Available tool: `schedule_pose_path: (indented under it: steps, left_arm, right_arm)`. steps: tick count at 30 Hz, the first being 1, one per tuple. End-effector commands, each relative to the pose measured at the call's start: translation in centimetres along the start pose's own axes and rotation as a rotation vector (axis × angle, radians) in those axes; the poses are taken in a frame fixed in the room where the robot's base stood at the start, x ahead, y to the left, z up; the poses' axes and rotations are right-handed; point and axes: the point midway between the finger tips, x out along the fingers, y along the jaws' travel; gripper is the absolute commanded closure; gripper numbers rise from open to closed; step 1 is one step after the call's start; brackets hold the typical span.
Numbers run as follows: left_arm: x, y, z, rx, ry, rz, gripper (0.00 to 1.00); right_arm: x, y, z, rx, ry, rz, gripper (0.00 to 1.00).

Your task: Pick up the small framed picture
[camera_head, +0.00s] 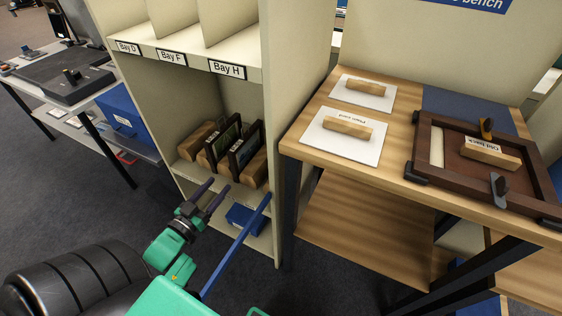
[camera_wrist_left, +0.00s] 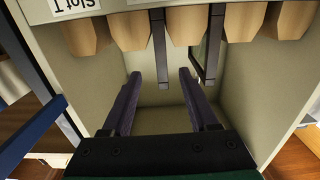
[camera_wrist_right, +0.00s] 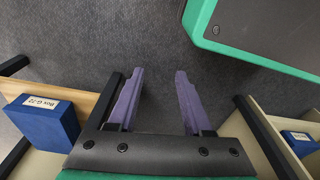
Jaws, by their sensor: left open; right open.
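Two small framed pictures with dark frames stand upright among pale wooden blocks in the lower compartment under the Bay H label: one (camera_head: 227,139) at left, one (camera_head: 241,153) at right. I cannot tell which the task means. In the left wrist view, dark frame edges (camera_wrist_left: 159,48) hang into view between the blocks. My left gripper (camera_head: 214,190) is open and empty, in front of and below them; its purple fingers also show in the left wrist view (camera_wrist_left: 160,76). My right gripper (camera_wrist_right: 160,73) is open and empty above the carpet.
A wooden bench (camera_head: 400,130) at right holds two white boards with wooden blocks and a large brown frame (camera_head: 437,181). A blue box (camera_head: 243,216) sits low in the shelf. A long blue bar (camera_head: 236,245) crosses before the shelf. Another blue box (camera_wrist_right: 42,122) shows in the right wrist view.

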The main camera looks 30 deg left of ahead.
Motion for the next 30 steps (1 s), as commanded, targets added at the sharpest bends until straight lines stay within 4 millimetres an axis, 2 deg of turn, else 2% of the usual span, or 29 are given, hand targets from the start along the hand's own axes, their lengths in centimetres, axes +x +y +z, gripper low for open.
schedule_pose_path:
  steps: [2,9,14,21,24,29,30]
  left_arm:
    - [1.1,0.0,-0.3,0.002,0.007,0.003,0.40]
    - [7.3,0.0,-0.3,0.002,0.006,0.001,0.40]
    - [9.5,0.0,-0.2,0.002,0.002,0.000,0.40]
    - [13.8,0.0,-0.1,0.001,0.002,0.000,0.40]
    - [14.4,0.0,-0.2,0.001,-0.001,0.000,0.40]
    - [14.4,0.0,-0.3,0.001,-0.001,0.000,0.40]
    - [14.4,0.0,-0.3,0.001,-0.001,0.000,0.55]
  right_arm:
    - [-0.5,-0.1,-0.4,0.000,0.002,-0.002,0.50]
    - [-2.7,-0.7,-2.1,-0.005,0.012,-0.014,0.50]
    - [-3.9,-0.9,-2.8,-0.008,0.016,-0.019,0.50]
    - [-6.7,-1.4,-3.9,-0.015,0.027,-0.032,0.50]
    - [-7.4,-1.5,-4.0,-0.017,0.026,-0.034,0.50]
    - [-7.4,-1.5,-4.0,-0.017,0.025,-0.034,0.50]
    - [-7.4,-1.5,-4.0,-0.017,0.025,-0.034,0.50]
